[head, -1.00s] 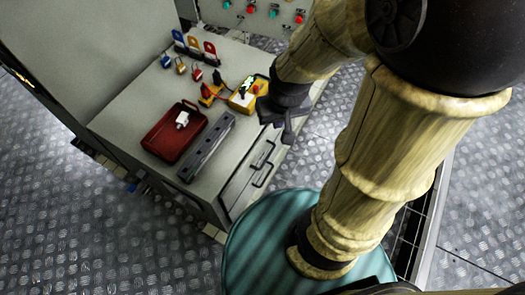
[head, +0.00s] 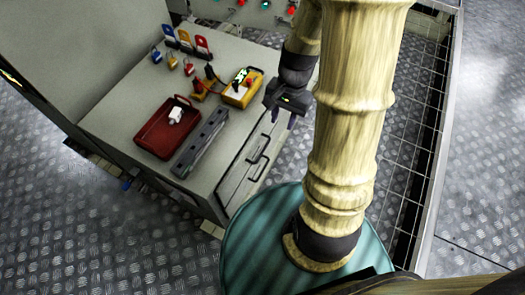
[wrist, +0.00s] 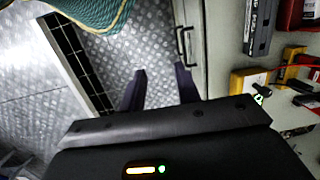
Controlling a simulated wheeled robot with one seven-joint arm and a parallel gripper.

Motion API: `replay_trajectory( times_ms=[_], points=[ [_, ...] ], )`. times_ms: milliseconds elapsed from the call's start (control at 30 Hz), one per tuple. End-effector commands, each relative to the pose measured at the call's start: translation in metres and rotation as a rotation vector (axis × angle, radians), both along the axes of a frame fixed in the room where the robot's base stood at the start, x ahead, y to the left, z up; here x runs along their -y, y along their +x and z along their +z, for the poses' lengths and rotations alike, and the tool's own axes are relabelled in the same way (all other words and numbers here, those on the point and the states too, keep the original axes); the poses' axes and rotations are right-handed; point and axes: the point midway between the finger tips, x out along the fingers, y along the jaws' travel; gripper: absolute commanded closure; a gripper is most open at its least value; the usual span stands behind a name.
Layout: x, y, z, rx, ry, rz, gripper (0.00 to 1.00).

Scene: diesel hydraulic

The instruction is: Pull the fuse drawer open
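The fuse drawer (head: 236,186) is in the right-hand front of the grey cabinet, and its front looks flush with the cabinet. Its dark bar handle (head: 258,165) stands out from the front; a dark handle (wrist: 182,46) also shows in the wrist view, ahead of the fingers and slightly right. My gripper (head: 284,117) is beyond the handle, near the cabinet's far right edge, apart from the handle. In the wrist view my gripper (wrist: 161,70) has its two dark fingers spread with nothing between them.
On the cabinet top (head: 115,115) are a red tray (head: 152,143) with a white item, a grey slotted bar (head: 200,143), a yellow meter (head: 243,90) and several padlocks. A grating (head: 425,110) runs at right.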

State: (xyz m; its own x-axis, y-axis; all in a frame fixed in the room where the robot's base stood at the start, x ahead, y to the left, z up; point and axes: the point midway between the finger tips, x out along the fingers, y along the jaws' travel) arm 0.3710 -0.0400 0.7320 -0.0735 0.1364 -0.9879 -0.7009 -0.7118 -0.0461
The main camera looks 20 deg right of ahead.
Motion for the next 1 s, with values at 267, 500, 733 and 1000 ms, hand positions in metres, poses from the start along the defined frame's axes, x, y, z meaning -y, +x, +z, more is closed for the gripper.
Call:
replay_trajectory(
  times_ms=[267,500,733,1000],
  points=[
    [0.031,0.013,-0.071,-0.31,0.155,-0.613,0.68],
    [0.055,0.021,-0.13,-0.602,0.296,-1.107,0.68],
    [0.078,0.026,-0.187,-0.925,0.452,-1.532,0.68],
    [0.109,0.027,-0.253,-1.368,0.67,-1.931,0.68]
  ],
)
